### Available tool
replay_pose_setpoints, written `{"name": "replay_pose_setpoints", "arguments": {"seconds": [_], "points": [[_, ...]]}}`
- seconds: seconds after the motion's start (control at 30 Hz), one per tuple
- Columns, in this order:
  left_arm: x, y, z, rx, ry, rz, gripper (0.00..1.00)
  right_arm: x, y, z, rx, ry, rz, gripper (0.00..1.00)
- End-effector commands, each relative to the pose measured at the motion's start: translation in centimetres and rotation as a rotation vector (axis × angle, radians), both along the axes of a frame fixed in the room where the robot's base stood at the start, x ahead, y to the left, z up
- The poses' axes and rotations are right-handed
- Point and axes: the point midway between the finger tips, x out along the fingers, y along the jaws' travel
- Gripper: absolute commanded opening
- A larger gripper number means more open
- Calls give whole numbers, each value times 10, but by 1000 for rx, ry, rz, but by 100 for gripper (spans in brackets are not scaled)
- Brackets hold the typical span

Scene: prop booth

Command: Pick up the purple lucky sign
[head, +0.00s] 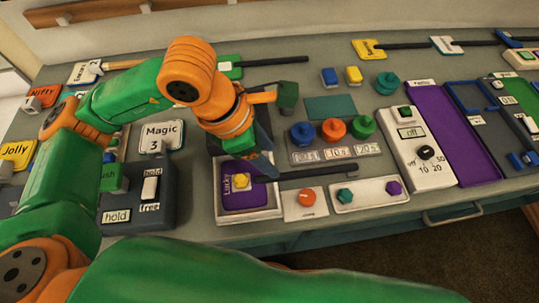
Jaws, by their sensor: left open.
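The purple lucky sign (234,197) lies flat in a white-edged square holder (249,215) near the front of the bench. It has "Lucky" lettering along its left side and a yellow knob. A dark handle (320,170) stretches to the right from beside it. My left gripper (266,163) is open and points down, at the sign's right edge by the near end of the handle. It hides part of the sign and handle, and I cannot tell whether it touches them. My right gripper is not in view.
A white "Magic 3" sign (161,137) and a dark hold/free switch box (135,205) stand to the left. Blue, orange and green knobs (334,129) stand behind the handle. A white panel with a dial (417,160) is at the right. The bench's front edge has a handle (452,215).

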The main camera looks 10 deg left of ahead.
Motion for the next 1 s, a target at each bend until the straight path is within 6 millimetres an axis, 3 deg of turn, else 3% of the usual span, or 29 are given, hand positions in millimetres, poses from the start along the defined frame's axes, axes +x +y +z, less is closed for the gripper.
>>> {"name": "replay_pose_setpoints", "arguments": {"seconds": [0.23,0.33,0.57,0.6,0.8,1.0], "points": [[3,-16,-36,0,10,-2,55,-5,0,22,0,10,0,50],[6,-22,-54,-3,7,-1,55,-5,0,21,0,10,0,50],[7,-24,-60,-3,4,-1,55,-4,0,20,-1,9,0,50],[7,-24,-60,-3,4,-1,52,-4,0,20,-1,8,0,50],[7,-24,-60,-5,4,0,0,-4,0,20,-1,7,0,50],[7,-24,-60,-5,4,0,0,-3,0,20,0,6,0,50]]}}
